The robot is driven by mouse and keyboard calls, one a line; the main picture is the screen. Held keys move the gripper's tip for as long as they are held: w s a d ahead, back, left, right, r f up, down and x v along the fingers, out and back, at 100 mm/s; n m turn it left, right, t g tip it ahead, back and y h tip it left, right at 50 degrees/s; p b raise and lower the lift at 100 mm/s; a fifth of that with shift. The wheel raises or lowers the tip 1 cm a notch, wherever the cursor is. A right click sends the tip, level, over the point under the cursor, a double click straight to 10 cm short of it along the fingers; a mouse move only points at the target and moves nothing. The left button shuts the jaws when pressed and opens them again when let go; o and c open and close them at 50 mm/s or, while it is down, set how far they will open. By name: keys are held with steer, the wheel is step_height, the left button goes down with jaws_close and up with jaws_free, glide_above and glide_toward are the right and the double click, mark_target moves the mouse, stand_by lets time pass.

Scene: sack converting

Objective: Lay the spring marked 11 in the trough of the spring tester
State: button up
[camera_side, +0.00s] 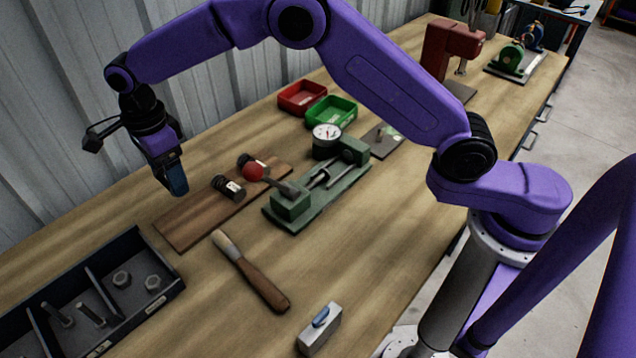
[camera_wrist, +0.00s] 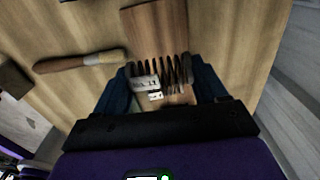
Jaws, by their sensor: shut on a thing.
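My gripper (camera_side: 174,188) is shut on the spring marked 11 (camera_wrist: 174,70). In the wrist view the dark coil lies crosswise between the two fingers, its white "No. 11" tag facing the camera. In the side view the fingers hide this spring, above the left end of the wooden board (camera_side: 187,225). The green spring tester (camera_side: 318,205) stands to the right of my gripper, with a round dial (camera_side: 326,134), a red-knobbed lever (camera_side: 253,172) and a trough (camera_side: 335,176) along its middle. I see no spring in the trough.
Two other tagged springs (camera_side: 228,187) lie on the board, one partly behind the red knob. A brush (camera_side: 252,272), a dark divided tray (camera_side: 165,298) and a small block (camera_side: 318,336) are nearer. Red (camera_side: 302,97) and green (camera_side: 332,111) bins stand behind the tester.

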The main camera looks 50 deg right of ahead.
steer(key=shift+r, duration=0.1)
stand_by(0.3)
step_height(320, 180, up, 5)
steer(key=s+d+r+m, duration=0.1)
steer(key=s+d+m, duration=0.2)
steer(key=d+m, duration=1.3)
steer(key=s+d+f+m, duration=0.1)
steer(key=s+d+m, duration=0.1)
steer(key=s+d, duration=1.1)
steer(key=f, duration=0.3)
steer(key=w+d+f, duration=0.1)
steer(key=f, duration=0.2)
steer(key=d+f, duration=0.1)
steer(key=f, duration=0.2)
steer(key=shift+w+d, duration=0.15)
steer(key=shift+w, duration=0.2)
steer(key=shift+f, duration=0.15)
steer(key=shift+f, duration=0.75)
